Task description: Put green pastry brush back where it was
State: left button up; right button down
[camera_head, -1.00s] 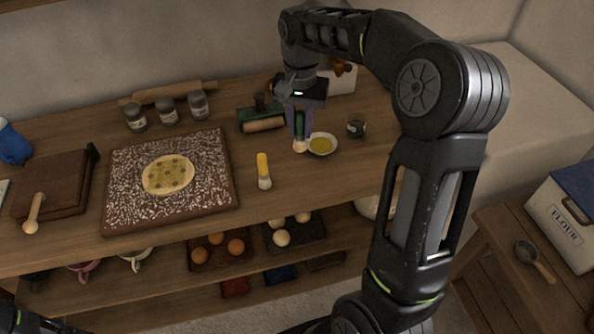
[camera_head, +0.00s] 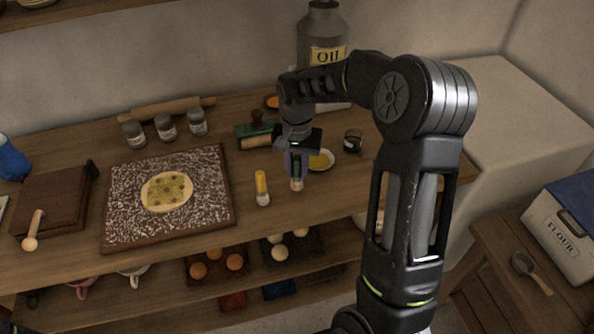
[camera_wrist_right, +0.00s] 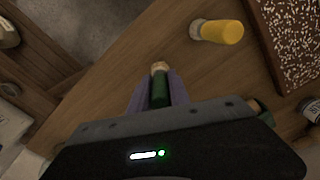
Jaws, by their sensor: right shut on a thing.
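The green pastry brush (camera_head: 297,184) is upright in my right gripper (camera_head: 297,168), bristles down, close to the table top. Whether its bristles touch the wood I cannot tell. In the right wrist view the brush (camera_wrist_right: 160,84) sits between the two fingers of my right gripper (camera_wrist_right: 160,92), which is shut on it. A yellow brush (camera_head: 262,188) stands upright on the table just left of it; it also shows in the right wrist view (camera_wrist_right: 218,31). A small white dish of yellow liquid (camera_head: 321,159) is behind and to the right. My left gripper is not in view.
A floured board (camera_head: 215,215) with flat dough (camera_head: 167,191) lies to the left. A dark glass (camera_head: 353,140), a green-based roller tool (camera_head: 256,131) and several jars (camera_head: 166,128) stand behind. The table's front edge is near; bare wood lies around the brushes.

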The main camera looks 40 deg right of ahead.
jog(key=shift+f, duration=0.65)
jog(key=shift+f, duration=0.25)
jog(key=c, duration=1.2)
grip_release()
jog(key=shift+r, duration=0.1)
jog(key=shift+r, duration=0.15)
notch_tip(320, 180, up, 12)
jog(key=shift+r+b, duration=0.1)
jog(key=shift+b, duration=0.55)
